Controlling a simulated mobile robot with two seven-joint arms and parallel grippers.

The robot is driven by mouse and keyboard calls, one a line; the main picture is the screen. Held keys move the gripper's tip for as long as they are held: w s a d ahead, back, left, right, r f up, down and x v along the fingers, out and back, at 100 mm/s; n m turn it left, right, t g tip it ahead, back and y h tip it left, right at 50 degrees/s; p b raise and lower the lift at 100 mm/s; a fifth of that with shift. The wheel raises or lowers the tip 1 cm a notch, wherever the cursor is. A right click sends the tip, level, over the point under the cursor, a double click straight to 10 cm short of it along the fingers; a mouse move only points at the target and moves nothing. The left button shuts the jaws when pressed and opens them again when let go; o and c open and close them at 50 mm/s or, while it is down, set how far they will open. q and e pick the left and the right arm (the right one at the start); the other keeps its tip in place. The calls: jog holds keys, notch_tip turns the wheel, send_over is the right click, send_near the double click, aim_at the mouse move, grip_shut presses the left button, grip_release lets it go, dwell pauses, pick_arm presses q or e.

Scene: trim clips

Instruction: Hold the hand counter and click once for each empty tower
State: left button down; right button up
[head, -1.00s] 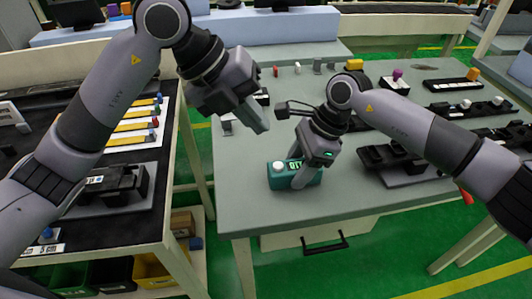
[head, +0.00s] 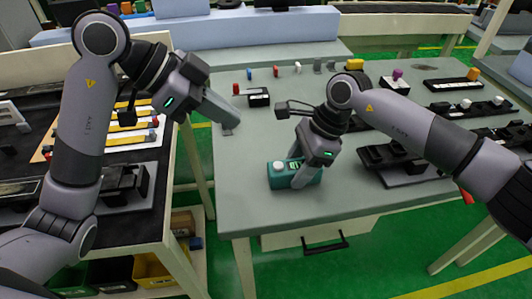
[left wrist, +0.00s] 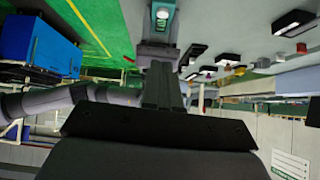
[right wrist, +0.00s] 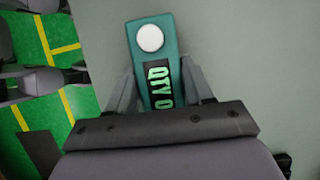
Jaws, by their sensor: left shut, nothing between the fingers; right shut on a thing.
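The teal hand counter (head: 281,182), with a white button (head: 280,166), rests at the front left of the grey table. In the right wrist view, the counter (right wrist: 171,28) shows green "QTY 0" on its black display, partly cut off by my gripper. My right gripper (head: 299,180) is shut around the counter's sides. My left gripper (head: 230,120) is shut and empty, raised over the table's left edge, behind and left of the counter. In the left wrist view, the counter (left wrist: 163,14) shows beyond the shut fingers. I cannot tell which pieces are the towers.
Small upright pieces, red (head: 276,71), white (head: 298,67) and grey (head: 317,65), line the table's back. A black block (head: 259,97) stands nearby. Dark racks with a white piece (head: 465,103) and an orange piece (head: 473,74) stand at right.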

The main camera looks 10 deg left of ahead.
pick_arm(q)
jog(key=shift+a+n, duration=0.15)
jog(key=shift+n, duration=0.25)
send_over(280, 164)
jog(key=s+a, duration=0.1)
jog(key=a, duration=0.2)
notch_tip(280, 164, down, 7)
jog(key=f, duration=0.2)
jog(key=shift+d+f, duration=0.2)
jog(key=shift+f, duration=0.85)
jog(key=shift+f, duration=0.1)
